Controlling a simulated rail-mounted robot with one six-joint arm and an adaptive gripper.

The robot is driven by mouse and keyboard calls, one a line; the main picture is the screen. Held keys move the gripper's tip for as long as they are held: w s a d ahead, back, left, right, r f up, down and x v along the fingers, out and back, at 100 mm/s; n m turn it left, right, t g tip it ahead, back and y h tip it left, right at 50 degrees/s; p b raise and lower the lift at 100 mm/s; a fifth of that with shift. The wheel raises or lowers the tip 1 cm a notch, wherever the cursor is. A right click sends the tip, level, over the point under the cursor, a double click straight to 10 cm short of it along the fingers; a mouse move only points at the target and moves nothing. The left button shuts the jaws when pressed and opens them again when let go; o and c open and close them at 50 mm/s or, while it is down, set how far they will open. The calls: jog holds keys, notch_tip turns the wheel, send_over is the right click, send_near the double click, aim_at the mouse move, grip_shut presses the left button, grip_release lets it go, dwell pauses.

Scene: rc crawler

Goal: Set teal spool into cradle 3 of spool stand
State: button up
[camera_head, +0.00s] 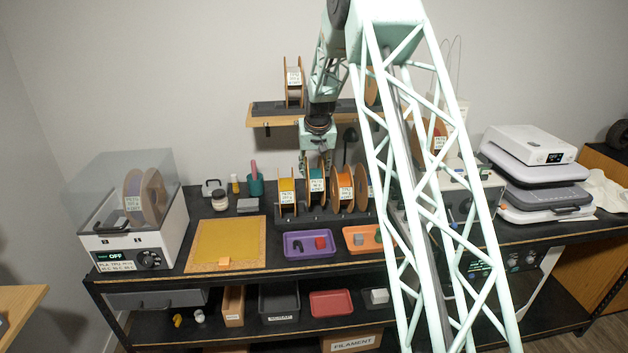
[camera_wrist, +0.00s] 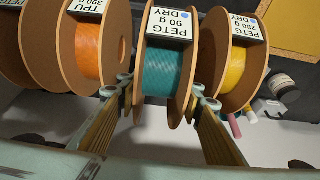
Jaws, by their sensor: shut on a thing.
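The teal spool (camera_wrist: 165,72) has brown flanges and a label reading PETG DRY 90 g. My gripper (camera_wrist: 162,100) is shut on it, with one finger at each flange in the wrist view. In the head view the teal spool (camera_head: 316,186) is upright below my gripper (camera_head: 317,166), between the yellow spool (camera_head: 287,190) and the orange spool (camera_head: 346,188). The dark spool stand (camera_head: 312,216) is under this row. The cradle under the teal spool is hidden, and I cannot tell whether the spool rests in it.
Spools stand close on both sides, with little room beside my fingers. A purple tray (camera_head: 308,252) and an orange tray (camera_head: 358,247) lie in front of the stand. A shelf (camera_head: 262,121) with a spool is above. A dry box (camera_head: 130,215) stands at the left.

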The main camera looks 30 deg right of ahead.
jog(key=shift+f, duration=2.2)
jog(key=o, duration=1)
jog(key=shift+c, duration=0.2)
jog(key=shift+r, duration=0.25)
jog(key=shift+r, duration=0.2)
jog(key=v, duration=1.1)
jog(key=shift+s, duration=0.1)
jog(key=shift+s+a+r, duration=0.1)
jog(key=shift+s+r, duration=0.05)
jog(key=shift+r, duration=0.2)
